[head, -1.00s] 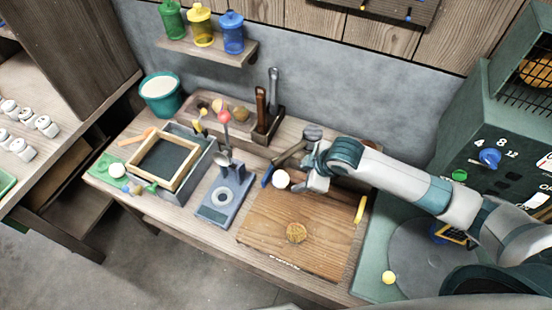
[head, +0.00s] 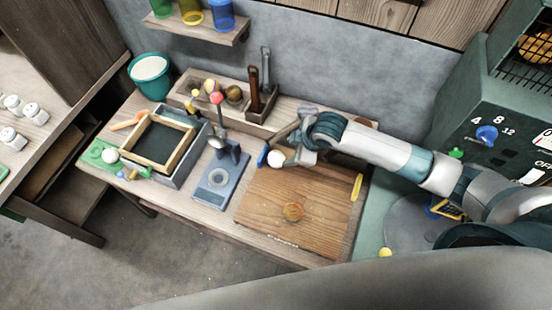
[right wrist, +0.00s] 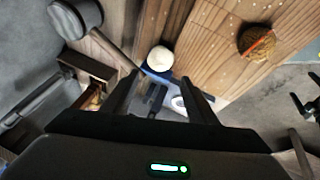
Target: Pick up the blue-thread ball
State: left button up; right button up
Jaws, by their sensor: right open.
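A white ball (head: 276,158) lies by the back left edge of the wooden board; it also shows in the right wrist view (right wrist: 160,58). I see no blue thread on it, and cannot tell whether it is the blue-thread ball. My right gripper (head: 299,156) is just to the right of this ball in the head view. My left gripper is not in view.
A mallet's blue handle end (head: 263,157) lies beside the ball. A blue-grey stand (head: 222,180) is to the left, a wooden tray (head: 185,90) behind. The board's front is mostly clear.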

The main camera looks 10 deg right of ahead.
aim_at(278, 158)
jog(key=b+x, duration=0.1)
jog(key=x, duration=0.6)
jog(key=shift+f, duration=0.1)
jog(key=shift+w+a+f+b, duration=0.1)
jog(key=shift+w+f+b, duration=0.1)
jog(key=shift+f+b, duration=0.2)
jog(key=shift+r, duration=0.1)
jog(key=b+x, duration=0.3)
jog(key=b, duration=0.1)
jog(key=shift+f, duration=0.35)
jog(key=shift+b+x, duration=0.8)
jog(key=shift+b, duration=0.5)
jog(key=shift+c, duration=0.7)
jog(key=c, duration=0.7)
